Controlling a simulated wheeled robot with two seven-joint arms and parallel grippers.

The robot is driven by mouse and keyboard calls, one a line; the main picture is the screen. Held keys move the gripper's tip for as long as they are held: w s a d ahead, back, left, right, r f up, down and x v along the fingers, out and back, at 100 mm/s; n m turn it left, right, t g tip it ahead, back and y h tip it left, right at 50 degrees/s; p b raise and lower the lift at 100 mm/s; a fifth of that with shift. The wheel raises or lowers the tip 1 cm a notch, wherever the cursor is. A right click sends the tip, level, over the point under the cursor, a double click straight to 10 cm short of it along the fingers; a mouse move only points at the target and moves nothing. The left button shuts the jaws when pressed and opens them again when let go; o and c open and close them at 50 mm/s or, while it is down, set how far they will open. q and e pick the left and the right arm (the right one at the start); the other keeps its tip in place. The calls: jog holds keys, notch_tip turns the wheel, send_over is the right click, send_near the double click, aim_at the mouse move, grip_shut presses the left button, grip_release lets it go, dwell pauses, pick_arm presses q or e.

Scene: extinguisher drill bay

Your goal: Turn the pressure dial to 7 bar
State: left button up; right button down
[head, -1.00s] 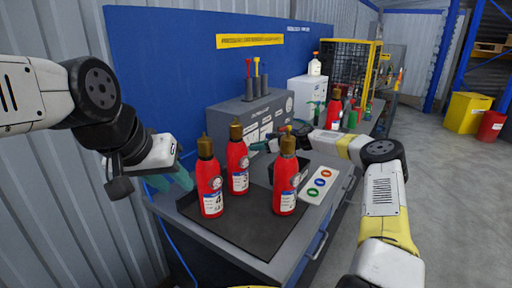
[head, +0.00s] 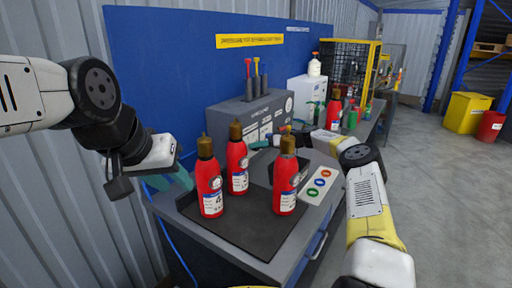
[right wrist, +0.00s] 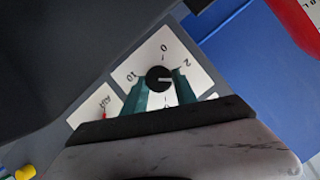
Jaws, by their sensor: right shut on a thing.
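The pressure dial's black knob (right wrist: 159,79) sits on a white plate (right wrist: 188,82) with the marks 0, 2 and 10 showing. Its white pointer points right, a little past the 2; the lower marks are hidden. My right gripper (right wrist: 160,93) has its teal fingers on either side of the knob, shut on it. In the head view my right gripper (head: 262,144) reaches the front of the grey box (head: 247,118), and the dial cannot be made out there. My left gripper (head: 182,178) hangs left of the bench, away from the dial; its jaw opening is unclear.
Three red extinguishers (head: 211,187) (head: 238,168) (head: 285,185) stand on the black mat (head: 237,227) in front of the box. A panel with coloured rings (head: 320,183) lies to their right. Levers rise from the box top. Open floor is at the right.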

jog(key=shift+w+d+m, duration=0.1)
jog(key=shift+m, duration=0.3)
jog(key=shift+y, duration=0.3)
jog(key=c, duration=1)
grip_release()
jog(key=shift+g, duration=0.3)
jog(key=v, duration=0.7)
jog(key=shift+d, duration=0.35)
jog(key=shift+r, duration=0.15)
